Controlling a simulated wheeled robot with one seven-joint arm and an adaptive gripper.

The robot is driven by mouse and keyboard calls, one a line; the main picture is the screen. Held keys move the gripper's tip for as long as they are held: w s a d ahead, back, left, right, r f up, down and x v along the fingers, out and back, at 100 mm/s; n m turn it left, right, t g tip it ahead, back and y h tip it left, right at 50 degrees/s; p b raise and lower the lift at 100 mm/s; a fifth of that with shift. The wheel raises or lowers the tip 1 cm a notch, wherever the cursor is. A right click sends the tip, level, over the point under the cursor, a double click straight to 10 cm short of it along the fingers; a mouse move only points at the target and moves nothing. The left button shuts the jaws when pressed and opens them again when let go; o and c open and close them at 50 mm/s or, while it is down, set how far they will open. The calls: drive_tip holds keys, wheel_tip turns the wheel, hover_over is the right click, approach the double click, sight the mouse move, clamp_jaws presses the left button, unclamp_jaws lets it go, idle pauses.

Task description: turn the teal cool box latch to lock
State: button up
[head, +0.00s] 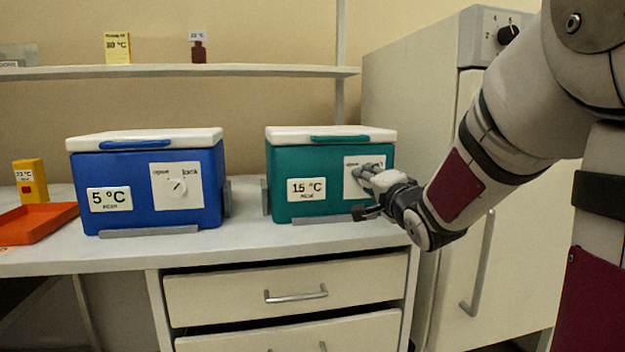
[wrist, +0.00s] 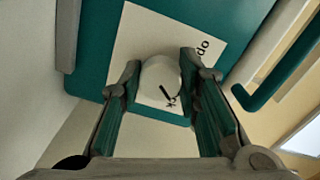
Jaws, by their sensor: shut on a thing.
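The teal cool box (head: 330,190) with a white lid stands on the counter, with a "15 °C" label on its front. It also fills the top of the wrist view (wrist: 90,72). Its latch is a round white knob (wrist: 160,76) with a black pointer line, on a white plate (head: 352,188) at the right of the front face. My gripper (wrist: 160,82) has one finger on each side of the knob and is shut on it. In the head view my gripper (head: 368,178) covers most of the knob.
A blue cool box (head: 140,190) with its own latch knob (head: 177,188) stands to the left. An orange tray (head: 38,224) and a yellow box (head: 31,180) are at the far left. A tall cabinet (head: 505,250) stands to the right, behind my arm. Drawers (head: 290,297) are below.

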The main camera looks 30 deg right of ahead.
drive_tip(key=shift+o, duration=0.2)
drive_tip(key=shift+m, duration=0.7)
drive_tip(key=o, duration=1.1)
drive_tip(key=shift+o, duration=0.2)
drive_tip(key=v, duration=0.7)
drive_tip(key=shift+s, duration=0.25)
drive_tip(key=shift+a, duration=0.1)
